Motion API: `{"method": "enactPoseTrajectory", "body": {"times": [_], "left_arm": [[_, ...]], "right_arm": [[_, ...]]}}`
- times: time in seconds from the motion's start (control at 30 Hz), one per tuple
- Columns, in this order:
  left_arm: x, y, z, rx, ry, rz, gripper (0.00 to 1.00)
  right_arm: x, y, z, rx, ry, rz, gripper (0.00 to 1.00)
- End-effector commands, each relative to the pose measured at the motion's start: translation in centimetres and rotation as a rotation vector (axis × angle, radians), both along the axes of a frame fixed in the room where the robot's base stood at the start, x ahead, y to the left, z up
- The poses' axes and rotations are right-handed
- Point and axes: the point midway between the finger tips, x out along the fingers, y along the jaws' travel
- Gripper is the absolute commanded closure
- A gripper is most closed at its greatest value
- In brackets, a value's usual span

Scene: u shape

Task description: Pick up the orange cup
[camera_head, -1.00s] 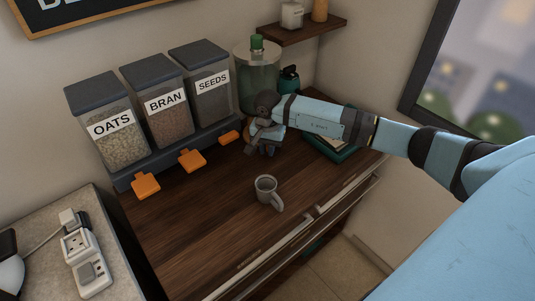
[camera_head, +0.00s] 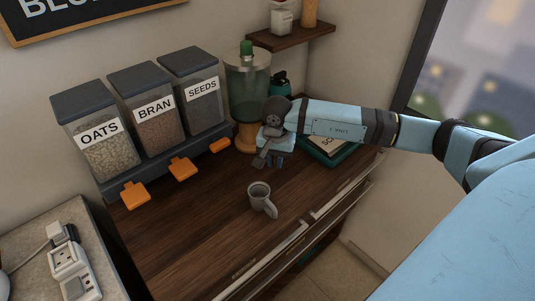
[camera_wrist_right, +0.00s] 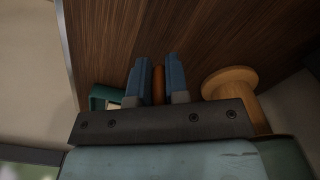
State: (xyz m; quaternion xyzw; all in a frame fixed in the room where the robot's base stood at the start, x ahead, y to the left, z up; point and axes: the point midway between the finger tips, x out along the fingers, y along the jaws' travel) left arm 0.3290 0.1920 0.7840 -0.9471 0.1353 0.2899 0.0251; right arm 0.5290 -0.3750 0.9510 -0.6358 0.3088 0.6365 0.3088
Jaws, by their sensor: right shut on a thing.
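My right gripper (camera_head: 268,160) is low over the wooden counter, in front of the glass dispenser. In the right wrist view its two blue fingers (camera_wrist_right: 158,82) are closed on a narrow orange-brown thing, which I take to be the orange cup (camera_wrist_right: 158,84). Only a thin strip of it shows between the fingers. In the head view the gripper hides it, and I cannot tell whether it touches the counter. My left gripper is not in view.
A grey mug (camera_head: 261,197) stands in front of the gripper. The glass dispenser (camera_head: 246,88) on its wooden stand (camera_wrist_right: 230,81) is close behind. Cereal dispensers (camera_head: 150,115) line the back left.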

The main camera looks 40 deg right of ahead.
Motion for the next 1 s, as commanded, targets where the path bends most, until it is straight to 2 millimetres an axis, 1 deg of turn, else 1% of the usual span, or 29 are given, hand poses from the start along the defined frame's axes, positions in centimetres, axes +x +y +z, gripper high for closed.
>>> {"method": "enactPoseTrajectory", "body": {"times": [0.1,0.6,0.8,1.0], "left_arm": [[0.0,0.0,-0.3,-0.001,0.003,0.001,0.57],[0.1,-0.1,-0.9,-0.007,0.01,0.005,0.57],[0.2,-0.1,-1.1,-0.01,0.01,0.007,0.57],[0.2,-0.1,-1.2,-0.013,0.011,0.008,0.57]], "right_arm": [[-1.5,-0.2,0.0,-0.002,-0.001,0.001,1.0],[-7.5,-0.6,-0.1,-0.001,0.0,0.0,1.0],[-9.4,-0.8,-0.1,-0.001,-0.001,0.001,1.0],[-10.9,-0.9,-0.1,-0.001,0.0,0.0,1.0]]}}
